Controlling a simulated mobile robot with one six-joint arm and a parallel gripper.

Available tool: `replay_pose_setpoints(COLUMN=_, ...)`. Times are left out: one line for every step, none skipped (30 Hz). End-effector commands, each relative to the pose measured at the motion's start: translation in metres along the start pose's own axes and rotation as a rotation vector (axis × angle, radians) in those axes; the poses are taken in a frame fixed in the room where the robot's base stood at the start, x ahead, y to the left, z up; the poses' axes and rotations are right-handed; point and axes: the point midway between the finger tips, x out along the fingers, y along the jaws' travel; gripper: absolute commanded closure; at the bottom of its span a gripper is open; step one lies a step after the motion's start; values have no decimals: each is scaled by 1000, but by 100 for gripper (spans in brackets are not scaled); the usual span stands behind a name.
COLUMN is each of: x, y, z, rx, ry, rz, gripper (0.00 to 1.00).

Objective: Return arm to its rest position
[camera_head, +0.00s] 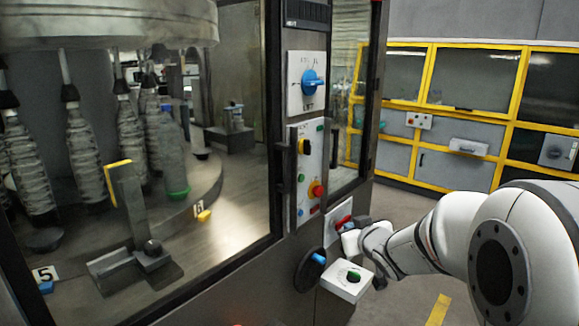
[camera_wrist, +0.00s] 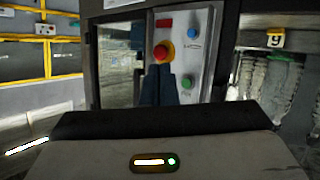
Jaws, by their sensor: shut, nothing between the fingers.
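My white arm (camera_head: 425,245) reaches in from the right in the head view. In the wrist view my gripper's dark blue fingers (camera_wrist: 158,82) are together and empty. They overlap the lower part of a control panel with a red emergency stop button (camera_wrist: 164,52), a blue button (camera_wrist: 186,33) and a green button (camera_wrist: 186,83).
The machine's column carries a blue rotary switch (camera_head: 313,82) and a button panel (camera_head: 312,170). Bottles (camera_head: 85,150) stand behind glass at left. Yellow-framed cabinets (camera_head: 465,100) stand behind; floor between is clear.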

Motion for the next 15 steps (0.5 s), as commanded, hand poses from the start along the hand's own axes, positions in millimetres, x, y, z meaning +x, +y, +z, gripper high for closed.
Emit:
replay_pose_setpoints(x=-16, y=4, z=4, rx=8, ry=-59, rz=54, gripper=100)
replay_pose_setpoints(x=-25, y=6, z=9, rx=15, ry=-102, rz=84, gripper=100)
replay_pose_setpoints(x=-38, y=9, z=17, rx=29, ry=-160, rz=121, gripper=100)
replay_pose_setpoints(x=-48, y=10, z=24, rx=40, ry=-205, rz=145, gripper=100)
replay_pose_setpoints(x=-59, y=10, z=30, rx=52, ry=-249, rz=166, gripper=100)
replay_pose_setpoints(x=-74, y=9, z=39, rx=69, ry=-311, rz=190, gripper=100)
replay_pose_setpoints(x=-86, y=7, z=46, rx=83, ry=-358, rz=204, gripper=100)
replay_pose_setpoints(x=-98, y=4, z=54, rx=96, ry=-405, rz=211, gripper=100)
replay_pose_setpoints(x=-114, y=0, z=64, rx=117, ry=-470, rz=219, gripper=100)
replay_pose_setpoints(x=-127, y=-5, z=72, rx=134, ry=-517, rz=222, gripper=100)
replay_pose_setpoints(x=-140, y=-10, z=79, rx=150, ry=-566, rz=220, gripper=100)
replay_pose_setpoints(x=-156, y=-18, z=89, rx=171, ry=-627, rz=214, gripper=100)
replay_pose_setpoints(x=-169, y=-25, z=96, rx=186, ry=-672, rz=206, gripper=100)
replay_pose_setpoints(x=-181, y=-32, z=103, rx=202, ry=-715, rz=196, gripper=100)
replay_pose_setpoints(x=-196, y=-41, z=111, rx=220, ry=-769, rz=179, gripper=100)
